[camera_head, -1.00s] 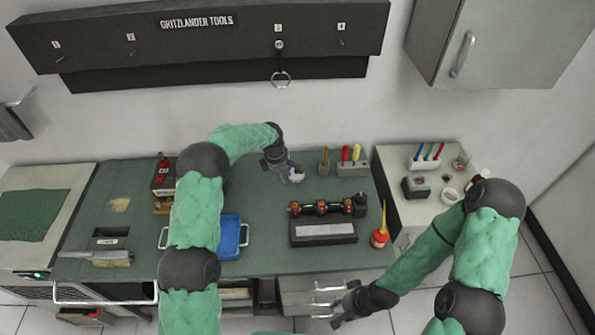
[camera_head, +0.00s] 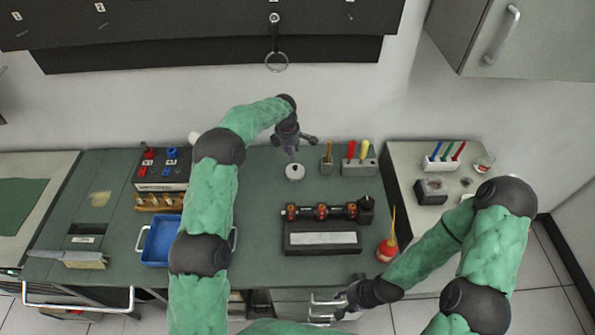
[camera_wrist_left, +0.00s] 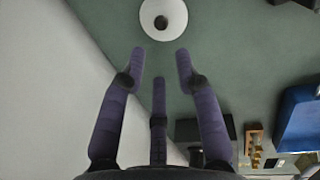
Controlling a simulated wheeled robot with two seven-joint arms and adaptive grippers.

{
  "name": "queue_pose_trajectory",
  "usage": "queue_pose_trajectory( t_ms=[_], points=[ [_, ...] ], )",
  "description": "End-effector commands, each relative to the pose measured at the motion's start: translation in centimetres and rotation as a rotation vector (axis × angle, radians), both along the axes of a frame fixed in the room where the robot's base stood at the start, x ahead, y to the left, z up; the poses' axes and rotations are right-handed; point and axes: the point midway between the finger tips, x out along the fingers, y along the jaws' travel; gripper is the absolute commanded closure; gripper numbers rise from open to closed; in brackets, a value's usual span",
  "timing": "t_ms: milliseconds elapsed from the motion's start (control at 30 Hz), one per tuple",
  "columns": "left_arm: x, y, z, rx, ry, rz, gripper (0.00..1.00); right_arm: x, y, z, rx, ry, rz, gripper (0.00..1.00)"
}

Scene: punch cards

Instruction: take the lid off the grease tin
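The grease tin (camera_head: 294,172) stands on the green bench near the wall, a small round white thing with a dark knob on top. It also shows in the left wrist view (camera_wrist_left: 163,19), seen from above, with its lid seeming to be in place. My left gripper (camera_head: 297,151) is just behind and above the tin, its fingers open and apart from it. In the left wrist view the spread fingers (camera_wrist_left: 160,58) are empty and point toward the tin. My right gripper (camera_head: 343,306) hangs low in front of the bench's front edge; its finger opening is unclear.
A tool holder with red and yellow handles (camera_head: 360,167) stands right of the tin. A black rack with dark rollers (camera_head: 321,238) and a red oil can (camera_head: 387,250) are nearer the front. A blue tray (camera_head: 160,241) lies left. Bench around the tin is mostly clear.

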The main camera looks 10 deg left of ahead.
Motion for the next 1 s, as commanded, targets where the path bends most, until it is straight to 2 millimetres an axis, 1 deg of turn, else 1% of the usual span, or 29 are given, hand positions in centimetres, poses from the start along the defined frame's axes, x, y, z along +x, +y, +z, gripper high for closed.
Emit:
queue_pose_trajectory(
  t_ms=[33,167,400,667,900,1000],
  points=[
    [0.0,0.0,-0.4,0.0,-0.001,0.001,0.67,0.0,0.0,-0.4,0.0,0.0,0.0,0.6],
    [0.2,-0.1,-1.6,0.0,0.001,0.0,0.67,0.0,0.0,-0.3,0.0,0.001,0.0,0.6],
    [0.8,-0.3,-4.8,-0.001,-0.001,0.001,0.67,0.0,0.0,0.0,0.0,0.0,0.0,0.6],
    [0.9,-0.4,-6.4,0.0,0.0,0.001,0.67,0.0,0.0,0.1,0.0,0.0,0.0,0.6],
    [1.2,-0.9,-9.4,0.0,0.0,0.001,0.67,0.0,0.0,0.6,0.0,0.0,0.0,0.6],
    [1.4,-0.9,-10.3,-0.001,-0.002,0.001,0.67,0.0,0.0,0.6,0.0,0.0,0.0,0.6]
  ],
)
